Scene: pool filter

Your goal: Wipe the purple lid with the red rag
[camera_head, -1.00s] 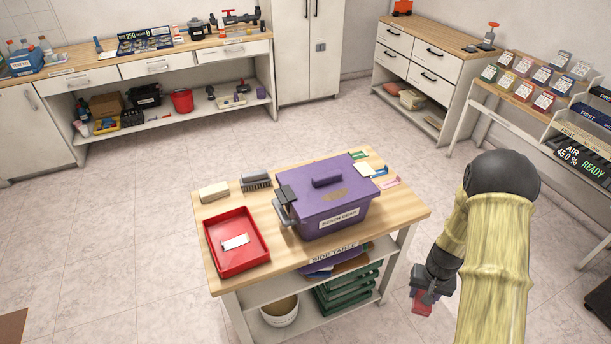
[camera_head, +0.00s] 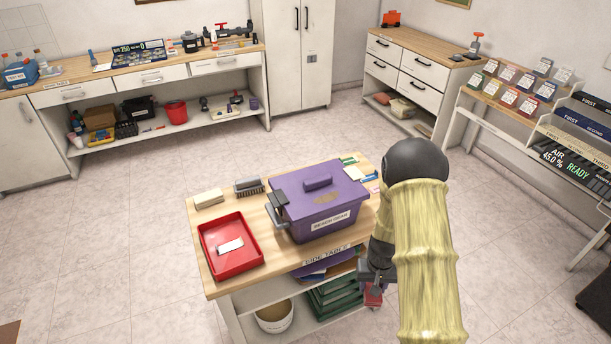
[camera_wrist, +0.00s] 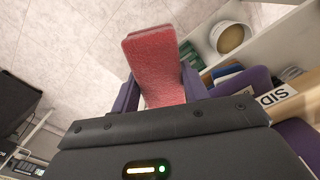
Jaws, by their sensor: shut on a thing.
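The purple lid (camera_head: 340,196) is closed on the purple box (camera_head: 318,227) labelled "BEACH GEAR", on the side table (camera_head: 219,282). A yellowish-brown smudge shows on the lid's top near its front. My gripper (camera_head: 374,287) is low beside the table's right front corner, below the tabletop level and apart from the lid. It is shut on the red rag (camera_head: 374,296), which also shows in the wrist view (camera_wrist: 157,68) as a flat folded pad between the purple fingers. My arm covers the table's right end in the head view.
A red tray (camera_head: 245,264) with a white card, a pale block (camera_head: 209,199) and a dark brush (camera_head: 249,187) share the tabletop. Below are green crates (camera_head: 334,296) and a white bucket (camera_head: 275,316). Open floor lies around the table.

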